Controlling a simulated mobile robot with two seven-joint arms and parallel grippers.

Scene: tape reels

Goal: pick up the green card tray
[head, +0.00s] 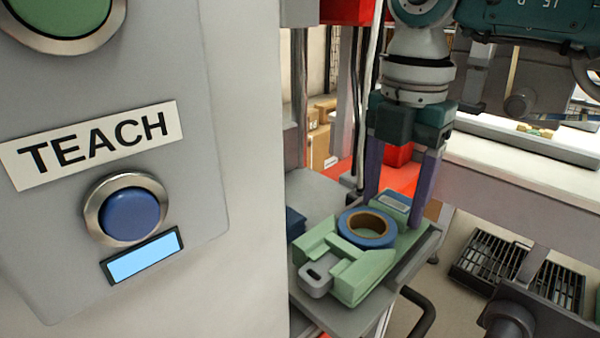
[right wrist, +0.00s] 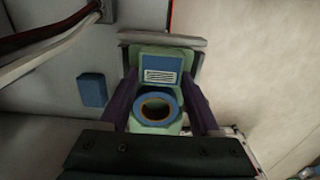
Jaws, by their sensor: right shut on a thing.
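The green card tray (head: 359,280) lies on a grey stand in the head view, right of the large panel. A blue tape reel with a brown core (head: 367,229) sits in it, and a grey tab shows at its near end. My right gripper (head: 398,195) comes down from above, with its purple fingers on either side of the tray's far part, shut on the tray. In the right wrist view, the tray (right wrist: 158,60) shows between the two fingers, with the reel (right wrist: 156,107) and a blue label with white print on it. My left gripper is not in view.
A grey panel with a TEACH label (head: 98,143) and a blue button (head: 131,209) fills the left of the head view, close to the tray. A small blue block (right wrist: 92,90) lies beside the tray in the right wrist view. A black rack (head: 490,260) stands at the right.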

